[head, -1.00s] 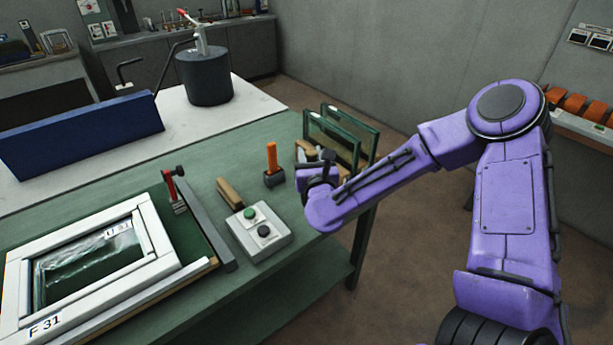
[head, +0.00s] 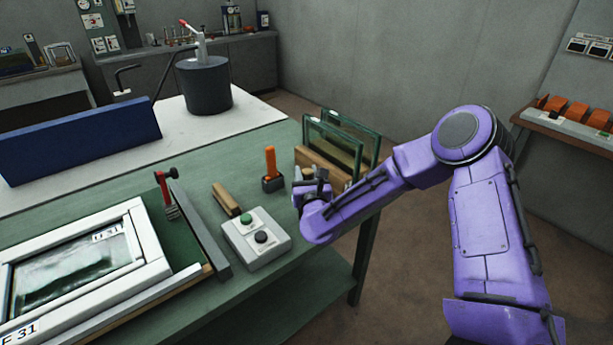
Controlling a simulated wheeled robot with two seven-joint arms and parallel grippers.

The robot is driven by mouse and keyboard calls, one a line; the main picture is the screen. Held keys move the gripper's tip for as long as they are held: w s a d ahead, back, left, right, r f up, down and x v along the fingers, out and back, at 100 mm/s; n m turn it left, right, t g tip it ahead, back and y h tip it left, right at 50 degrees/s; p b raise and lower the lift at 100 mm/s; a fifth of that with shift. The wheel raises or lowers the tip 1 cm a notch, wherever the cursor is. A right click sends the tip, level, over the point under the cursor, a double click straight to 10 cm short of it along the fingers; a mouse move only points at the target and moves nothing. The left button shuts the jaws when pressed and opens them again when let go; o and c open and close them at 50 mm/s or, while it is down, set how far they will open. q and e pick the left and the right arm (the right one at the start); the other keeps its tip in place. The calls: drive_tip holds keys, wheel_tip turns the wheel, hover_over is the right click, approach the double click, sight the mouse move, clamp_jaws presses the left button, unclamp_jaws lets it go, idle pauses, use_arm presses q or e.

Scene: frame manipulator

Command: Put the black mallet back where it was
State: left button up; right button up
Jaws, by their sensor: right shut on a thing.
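My right gripper (head: 306,191) is at the right edge of the green bench, in front of the glass rack. It is shut on a dark thing, apparently the black mallet (head: 322,175), of which only a small dark part shows above the fingers. The gripper and arm hide the rest, so I cannot tell its tilt or whether it touches the bench. A second mallet-like tool with an orange handle (head: 270,160) and a dark head stands upright on the bench, just left of the gripper and apart from it. My left gripper is not in view.
A grey button box (head: 256,252) and a wooden-handled tool (head: 226,198) lie left of my gripper. Glass panes (head: 340,139) stand in a wooden rack behind it. A white window frame (head: 150,243) lies at left, beside a red clamp (head: 166,193). Bare green bench (head: 215,160) shows behind the tools.

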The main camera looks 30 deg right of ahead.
drive_tip(key=shift+f, duration=0.1)
drive_tip(key=o, duration=1)
drive_tip(key=shift+o, duration=0.2)
drive_tip(key=shift+r, duration=0.3)
drive_tip(key=b+v, duration=0.4)
drive_tip(key=v, duration=0.8)
